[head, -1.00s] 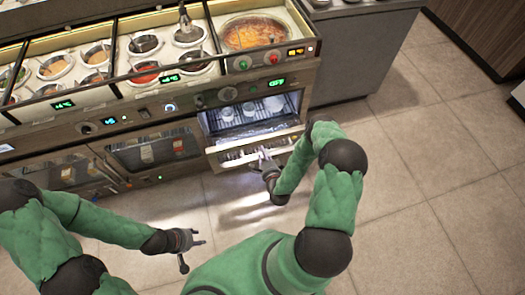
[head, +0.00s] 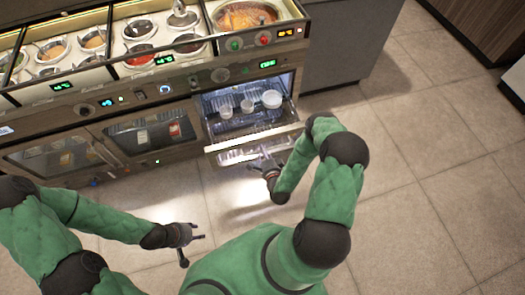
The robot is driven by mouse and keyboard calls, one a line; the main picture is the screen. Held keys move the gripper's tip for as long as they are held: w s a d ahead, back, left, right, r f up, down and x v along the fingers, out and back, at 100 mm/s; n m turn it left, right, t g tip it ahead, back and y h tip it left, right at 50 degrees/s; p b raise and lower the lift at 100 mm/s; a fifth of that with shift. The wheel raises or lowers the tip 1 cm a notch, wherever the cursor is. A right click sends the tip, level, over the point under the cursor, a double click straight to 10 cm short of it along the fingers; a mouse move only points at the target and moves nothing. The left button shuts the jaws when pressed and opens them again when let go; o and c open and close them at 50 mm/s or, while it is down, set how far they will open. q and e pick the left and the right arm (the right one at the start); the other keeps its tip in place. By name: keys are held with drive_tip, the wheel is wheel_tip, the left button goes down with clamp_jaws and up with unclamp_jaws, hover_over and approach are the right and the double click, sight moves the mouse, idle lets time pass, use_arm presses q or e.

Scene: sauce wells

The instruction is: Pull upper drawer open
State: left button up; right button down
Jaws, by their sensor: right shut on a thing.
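The upper drawer (head: 212,147) below the counter's control panel is pulled partly out toward me. Its lit inside shows white cups and bowls (head: 271,99). My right gripper (head: 264,163) is at the front of this drawer and is shut on its handle. The handle itself is mostly hidden by the fingers. My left gripper (head: 196,241) is open and empty, apart from the counter, over the floor at the lower left.
The sauce counter (head: 62,86) holds several wells and a larger pot (head: 245,16). Glass-fronted compartments (head: 150,133) lie left of the drawer. The tiled floor (head: 430,180) to the right is clear. A grey cabinet (head: 345,50) stands right of the counter.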

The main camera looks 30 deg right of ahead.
drive_tip(key=c, duration=1.1)
unclamp_jaws()
drive_tip(key=v, duration=1.2)
drive_tip(key=shift+f, duration=0.1)
drive_tip(key=w+a+f+n+g+y+p, duration=0.1)
drive_tip(key=w+a+f+n+g+y, duration=0.2)
drive_tip(key=a+n+g+y, duration=0.55)
drive_tip(key=s+a+r+n+g, duration=0.5)
drive_tip(key=s+a+n+g, duration=0.1)
drive_tip(key=s+a+n, duration=0.2)
drive_tip(key=shift+s+a+r+n+h+p, duration=0.3)
drive_tip(key=shift+s+a+r+n+h, duration=0.15)
drive_tip(key=shift+s+n, duration=0.45)
